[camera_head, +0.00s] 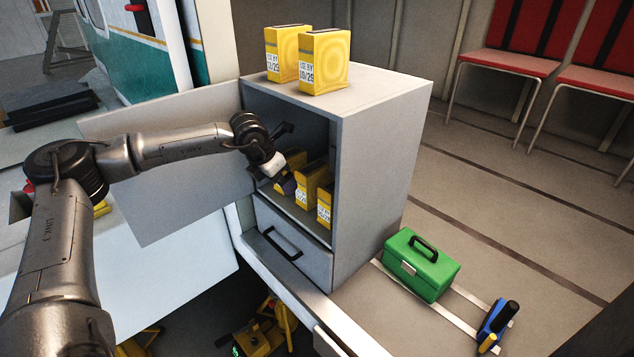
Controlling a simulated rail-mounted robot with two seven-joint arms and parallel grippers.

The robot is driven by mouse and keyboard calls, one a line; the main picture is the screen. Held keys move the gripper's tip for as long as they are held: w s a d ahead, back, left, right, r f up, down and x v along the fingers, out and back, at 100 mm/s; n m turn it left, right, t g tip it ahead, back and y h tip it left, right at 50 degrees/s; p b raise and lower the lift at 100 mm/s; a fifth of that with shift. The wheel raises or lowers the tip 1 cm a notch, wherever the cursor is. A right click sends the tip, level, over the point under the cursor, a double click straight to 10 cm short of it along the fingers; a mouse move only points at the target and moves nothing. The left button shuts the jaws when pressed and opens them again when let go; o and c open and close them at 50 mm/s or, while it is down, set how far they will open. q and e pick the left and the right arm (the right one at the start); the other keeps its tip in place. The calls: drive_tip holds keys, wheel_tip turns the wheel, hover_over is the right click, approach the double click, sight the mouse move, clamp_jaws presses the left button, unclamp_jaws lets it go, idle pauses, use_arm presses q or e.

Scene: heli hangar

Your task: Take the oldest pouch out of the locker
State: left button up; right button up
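The grey locker (375,170) stands open, its door (165,185) swung out to the left. Inside the locker are three yellow pouches in a row: the left pouch (297,160), the middle pouch (311,183) and the right pouch (325,206). Their labels are too small to read surely. Two more yellow pouches stand upright on the locker's top, a left one (285,45) and a right one (327,60), with "USE BY" labels. My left gripper (287,186) reaches into the opening at the left pouch and partly hides it; its fingers are unclear. My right gripper is out of view.
A closed drawer with a dark handle (281,245) is below the opening. A green case (421,265) and a blue-and-black tool (497,322) lie right of the locker. Red chairs (510,62) stand at the back right. The open door flanks my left arm.

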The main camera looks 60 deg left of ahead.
sight(313, 167)
use_arm(q)
drive_tip(key=w+p, duration=0.1)
drive_tip(key=w, duration=0.2)
drive_tip(key=w+a+p, duration=0.1)
drive_tip(key=w+p, duration=0.1)
drive_tip(key=w, duration=0.1)
drive_tip(key=w+p, duration=0.1)
drive_tip(key=w, duration=0.2)
drive_tip(key=shift+a+r+p, duration=0.1)
drive_tip(key=shift+a+p, duration=0.15)
drive_tip(key=shift+p, duration=0.1)
drive_tip(key=shift+w+a, duration=0.2)
drive_tip(key=shift+w, duration=0.45)
drive_tip(key=shift+w+p, duration=0.4)
drive_tip(key=shift+w, duration=0.1)
drive_tip(key=x, duration=0.5)
drive_tip(key=shift+s+p, duration=0.1)
drive_tip(key=shift+p, duration=0.25)
drive_tip(key=shift+f, duration=0.25)
drive_tip(key=shift+c, duration=0.3)
